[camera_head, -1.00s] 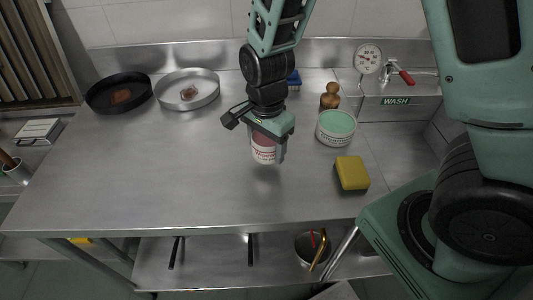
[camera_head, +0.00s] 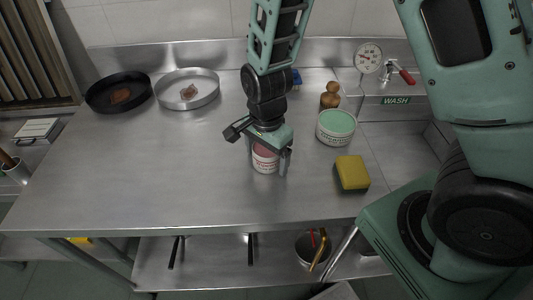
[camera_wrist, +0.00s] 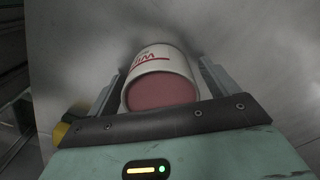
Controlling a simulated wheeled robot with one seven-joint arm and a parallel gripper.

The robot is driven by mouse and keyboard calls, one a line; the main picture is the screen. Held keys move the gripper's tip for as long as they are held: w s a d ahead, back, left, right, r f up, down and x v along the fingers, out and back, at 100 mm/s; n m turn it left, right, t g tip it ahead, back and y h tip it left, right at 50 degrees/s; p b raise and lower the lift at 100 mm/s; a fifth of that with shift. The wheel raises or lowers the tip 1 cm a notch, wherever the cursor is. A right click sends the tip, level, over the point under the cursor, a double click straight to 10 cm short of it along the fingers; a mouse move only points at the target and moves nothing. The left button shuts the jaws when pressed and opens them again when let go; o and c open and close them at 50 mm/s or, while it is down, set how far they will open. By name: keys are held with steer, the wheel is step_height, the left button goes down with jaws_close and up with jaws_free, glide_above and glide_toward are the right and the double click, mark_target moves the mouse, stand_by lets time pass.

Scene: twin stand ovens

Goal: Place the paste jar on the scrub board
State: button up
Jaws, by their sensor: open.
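A white jar with red lettering and a dull pink top (camera_head: 265,158) stands upright on the steel table; I take it for the paste jar. It also shows in the wrist view (camera_wrist: 160,80). My gripper (camera_head: 268,160) points down over the jar, its fingers apart on either side. In the wrist view the open fingers (camera_wrist: 160,90) flank the jar; contact is unclear. I cannot clearly make out a scrub board.
A green-topped tub (camera_head: 336,127), a yellow sponge (camera_head: 352,173) and a wooden knob-shaped object (camera_head: 330,95) stand to the right. A black pan (camera_head: 118,93) and a steel pan (camera_head: 188,90) sit back left. A WASH sign (camera_head: 396,100) is back right. The table's left middle is clear.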

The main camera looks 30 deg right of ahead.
step_height(320, 180, up, 12)
steer(key=shift+r+p, duration=0.1)
steer(key=shift+p, duration=0.45)
steer(key=shift+s+a+r+n, duration=0.1)
steer(key=shift+s+a+n, duration=0.1)
steer(key=shift+n, duration=0.1)
steer(key=s+a+r+n, duration=0.2)
steer(key=s+a+n, duration=0.1)
steer(key=s+n, duration=0.5)
steer(key=s+a+r+n, duration=0.2)
steer(key=s+n, duration=0.6)
steer(key=n, duration=0.4)
steer(key=shift+s+a+r+n+y, duration=0.3)
steer(key=shift+a+r+n, duration=0.05)
steer(key=shift+a+n, duration=0.1)
